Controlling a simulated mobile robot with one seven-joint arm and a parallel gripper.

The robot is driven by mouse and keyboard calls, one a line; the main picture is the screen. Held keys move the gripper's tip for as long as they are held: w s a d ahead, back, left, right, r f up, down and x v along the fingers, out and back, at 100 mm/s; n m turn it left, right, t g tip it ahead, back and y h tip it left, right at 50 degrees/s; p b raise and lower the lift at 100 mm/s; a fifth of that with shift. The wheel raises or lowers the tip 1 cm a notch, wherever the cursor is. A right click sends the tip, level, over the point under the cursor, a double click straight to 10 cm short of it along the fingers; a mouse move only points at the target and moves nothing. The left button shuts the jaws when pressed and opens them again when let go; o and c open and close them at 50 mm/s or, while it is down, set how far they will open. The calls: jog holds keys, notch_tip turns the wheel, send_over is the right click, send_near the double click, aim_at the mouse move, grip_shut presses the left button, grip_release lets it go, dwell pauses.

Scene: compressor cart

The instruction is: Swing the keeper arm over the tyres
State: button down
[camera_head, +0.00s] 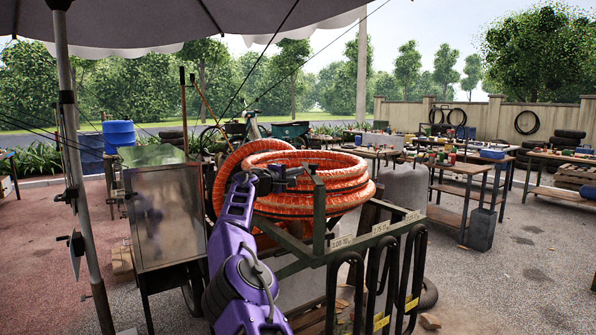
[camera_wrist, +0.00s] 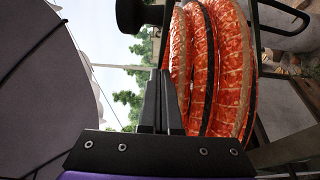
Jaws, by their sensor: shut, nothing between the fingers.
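Several orange ring shapes, which appear to be the wrapped tyres (camera_head: 310,200), are stacked on a dark green metal rack (camera_head: 318,220). They fill the right half of the wrist view (camera_wrist: 232,70), with dark bands between them. A black round knob on a short bar (camera_wrist: 131,14), perhaps the end of the keeper arm, shows at the top of the wrist view. My gripper (camera_wrist: 160,72) is shut and empty, its fingertips just below the knob and beside the rings. In the head view my gripper (camera_head: 284,178) is over the near side of the rings; its fingertips are hard to make out.
A grey metal cabinet (camera_head: 168,215) stands close on the left, beside an umbrella pole (camera_head: 75,170). Black U-shaped hooks (camera_head: 375,275) hang from the labelled rack front. Workbenches (camera_head: 465,168) stand at the right. Open paving (camera_head: 520,250) lies at the right front.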

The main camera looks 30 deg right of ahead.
jog(key=shift+s+d, duration=0.3)
jog(key=shift+d, duration=0.55)
jog(key=shift+s+d, duration=0.3)
jog(key=shift+d, duration=0.55)
jog(key=b, duration=0.3)
send_near(309, 171)
jog(key=w+a, duration=0.4)
jog(key=w, duration=0.1)
jog(key=shift+w+d, duration=0.1)
jog(key=shift+d, duration=0.1)
jog(key=shift+f, duration=0.1)
